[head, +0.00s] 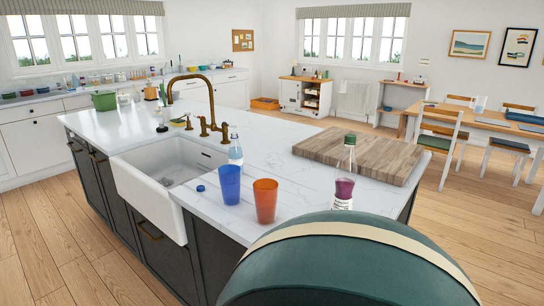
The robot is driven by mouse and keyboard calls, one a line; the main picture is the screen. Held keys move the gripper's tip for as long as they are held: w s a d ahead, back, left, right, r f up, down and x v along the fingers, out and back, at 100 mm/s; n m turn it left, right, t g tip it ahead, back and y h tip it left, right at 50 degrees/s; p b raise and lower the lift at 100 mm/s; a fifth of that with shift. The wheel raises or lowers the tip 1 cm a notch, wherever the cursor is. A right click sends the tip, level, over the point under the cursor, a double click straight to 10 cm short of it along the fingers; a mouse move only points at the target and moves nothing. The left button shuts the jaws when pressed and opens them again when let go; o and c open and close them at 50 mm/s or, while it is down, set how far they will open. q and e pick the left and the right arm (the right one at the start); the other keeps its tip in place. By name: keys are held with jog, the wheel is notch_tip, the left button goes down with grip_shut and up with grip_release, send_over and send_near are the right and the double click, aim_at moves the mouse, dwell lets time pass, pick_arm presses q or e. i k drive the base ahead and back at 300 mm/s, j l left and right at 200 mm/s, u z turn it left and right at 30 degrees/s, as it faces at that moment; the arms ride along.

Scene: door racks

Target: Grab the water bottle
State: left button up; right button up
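A clear bottle (236,151) with a pale label stands upright on the white island top, just behind the blue cup and right of the sink. It looks like the water bottle; the blue cup hides its lower part. A small blue cap (200,188) lies on the counter by the sink. Neither of my grippers is in view.
A blue cup (229,184) and an orange cup (265,200) stand near the island's front edge. A wooden board (358,154) lies behind. A green rounded chair back (350,270) blocks the front right. The sink (150,190) has a brass tap. The wooden floor is open at left.

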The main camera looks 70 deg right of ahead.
aim_at(236, 156)
jog(key=i+z, duration=0.3)
jog(key=z, duration=0.15)
jog(key=i+z, duration=0.3)
jog(key=z, duration=0.2)
jog(key=i+j+z, duration=0.25)
jog(key=z, duration=0.2)
